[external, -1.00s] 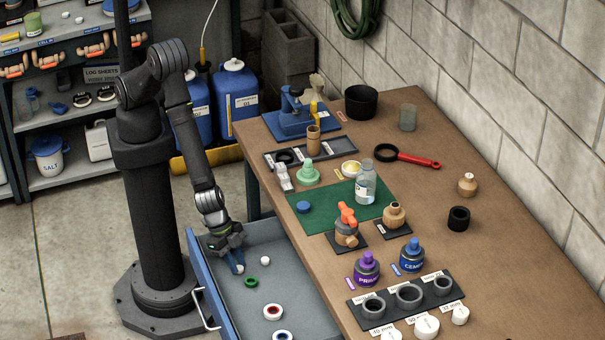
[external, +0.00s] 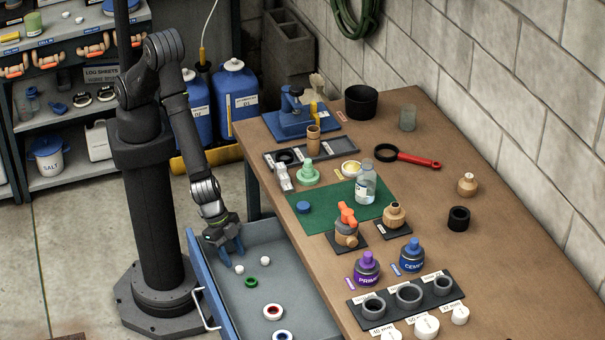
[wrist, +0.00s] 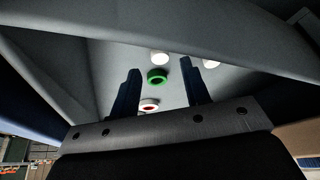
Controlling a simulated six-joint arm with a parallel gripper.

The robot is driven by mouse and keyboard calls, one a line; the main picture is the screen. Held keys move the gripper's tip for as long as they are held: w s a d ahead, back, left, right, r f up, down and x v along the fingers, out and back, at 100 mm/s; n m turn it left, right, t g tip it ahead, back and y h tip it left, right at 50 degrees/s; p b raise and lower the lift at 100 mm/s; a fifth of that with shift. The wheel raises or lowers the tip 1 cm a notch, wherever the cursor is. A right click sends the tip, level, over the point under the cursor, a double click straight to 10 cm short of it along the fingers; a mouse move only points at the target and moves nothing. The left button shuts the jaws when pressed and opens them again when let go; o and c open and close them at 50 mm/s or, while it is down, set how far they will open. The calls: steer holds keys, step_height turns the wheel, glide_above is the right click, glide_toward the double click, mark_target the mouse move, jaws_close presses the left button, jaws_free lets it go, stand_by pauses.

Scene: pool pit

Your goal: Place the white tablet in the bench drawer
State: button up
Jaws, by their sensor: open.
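Two white tablets lie on the floor of the open bench drawer (external: 262,300). One white tablet (external: 239,269) is just below my gripper (external: 233,259); the other white tablet (external: 266,260) is a little to its right. My gripper is open and empty, pointing down over the drawer's far end, with its blue fingertips slightly above the nearer tablet. The wrist view shows both fingers (wrist: 161,68) apart with nothing between them being held. It also shows two white discs, one at the middle (wrist: 159,58) and one at the right (wrist: 210,64).
In the drawer lie a green ring (external: 251,282), a red-and-white ring (external: 273,312) and a blue-and-white ring (external: 283,336). The drawer's left front wall stands beside my gripper and the bench (external: 420,180) edge is to the right. Bottles and fittings crowd the benchtop.

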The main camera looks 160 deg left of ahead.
mark_target(239, 268)
steer(key=v, duration=0.9)
steer(key=shift+a, duration=0.1)
steer(key=x, duration=1.2)
steer(key=shift+f, duration=0.15)
